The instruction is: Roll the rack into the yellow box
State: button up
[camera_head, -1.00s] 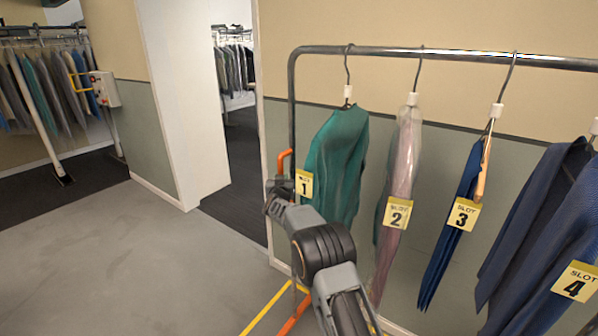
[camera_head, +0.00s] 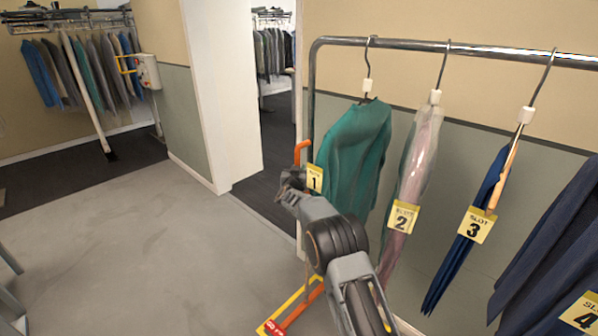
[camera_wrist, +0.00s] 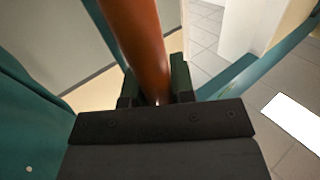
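The rack is a metal rail (camera_head: 480,50) on an upright (camera_head: 312,95), hung with clothes tagged Slot 1 to Slot 4. An orange handle (camera_head: 304,148) sticks out at its left end. My gripper (camera_head: 293,181) is at this handle. In the wrist view, my gripper (camera_wrist: 155,88) has the orange bar (camera_wrist: 135,40) between its dark fingers, which look closed on it. A yellow line (camera_head: 283,306) with a red label runs along the floor below my arm, with an orange bar beside it. My arm and the picture's edge hide most of the yellow outline.
A wall (camera_head: 560,128) stands behind the rack. Left of it is a doorway with a white frame (camera_head: 225,90) and dark floor. Another clothes rail (camera_head: 75,25) and a wall-side control box (camera_head: 147,70) are at the far left. The grey floor (camera_head: 130,240) at left is open.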

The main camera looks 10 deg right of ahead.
jog(key=o, duration=0.5)
jog(key=shift+c, duration=0.2)
jog(key=shift+s, duration=0.15)
jog(key=b+v, duration=0.3)
jog(key=v, duration=1)
jog(key=shift+s, duration=0.25)
jog(key=shift+a, duration=0.1)
